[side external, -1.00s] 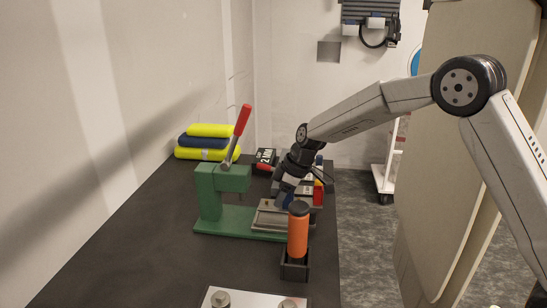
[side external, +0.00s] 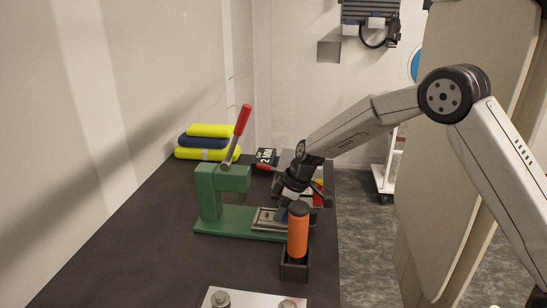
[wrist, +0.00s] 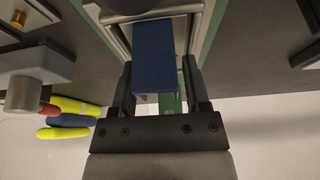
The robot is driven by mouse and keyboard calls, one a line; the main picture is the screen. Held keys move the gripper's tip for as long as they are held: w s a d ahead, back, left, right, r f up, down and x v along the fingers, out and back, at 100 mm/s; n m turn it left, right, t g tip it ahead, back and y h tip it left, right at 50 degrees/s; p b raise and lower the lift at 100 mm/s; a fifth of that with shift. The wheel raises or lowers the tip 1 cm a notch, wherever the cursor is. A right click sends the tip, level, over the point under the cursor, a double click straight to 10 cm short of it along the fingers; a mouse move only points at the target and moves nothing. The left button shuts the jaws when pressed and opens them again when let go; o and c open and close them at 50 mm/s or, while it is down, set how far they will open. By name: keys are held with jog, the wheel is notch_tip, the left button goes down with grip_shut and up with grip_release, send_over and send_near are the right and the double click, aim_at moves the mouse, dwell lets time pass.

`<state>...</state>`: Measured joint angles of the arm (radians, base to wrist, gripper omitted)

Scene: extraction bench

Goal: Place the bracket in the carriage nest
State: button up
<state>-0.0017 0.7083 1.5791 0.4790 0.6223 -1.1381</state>
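The blue bracket (wrist: 154,58) is between the two fingers of my gripper (wrist: 158,75) in the wrist view. My gripper appears shut on it. In the side view my gripper (side external: 288,203) is tilted low over the press base, and a small part of the bracket (side external: 283,214) shows below it. The grey metal carriage (side external: 263,222) lies on the green base of the arbor press (side external: 220,215), directly under the bracket. The nest is mostly hidden by the bracket and gripper, so I cannot tell whether the bracket touches it.
An orange-handled tool (side external: 298,235) stands in a black holder just in front of my gripper. The press's red-tipped lever (side external: 242,120) rises to the left. Yellow and blue rolls (side external: 208,142) lie behind. A metal plate with knobs (side external: 250,299) is at the front. The left bench is clear.

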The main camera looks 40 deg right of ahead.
jog(key=shift+o, duration=0.5)
jog(key=shift+r, duration=0.2)
jog(key=v, duration=1.2)
jog(key=s+f+m+h, duration=0.1)
jog(key=s+f+m, duration=0.3)
jog(key=s, duration=0.8)
jog(key=s+d+f+m+h, duration=0.1)
jog(key=s+f+m, duration=0.4)
jog(key=s, duration=0.7)
jog(key=shift+d+f+g+h, duration=0.25)
jog(key=shift+f+g+h, duration=0.1)
jog(key=shift+h, duration=0.25)
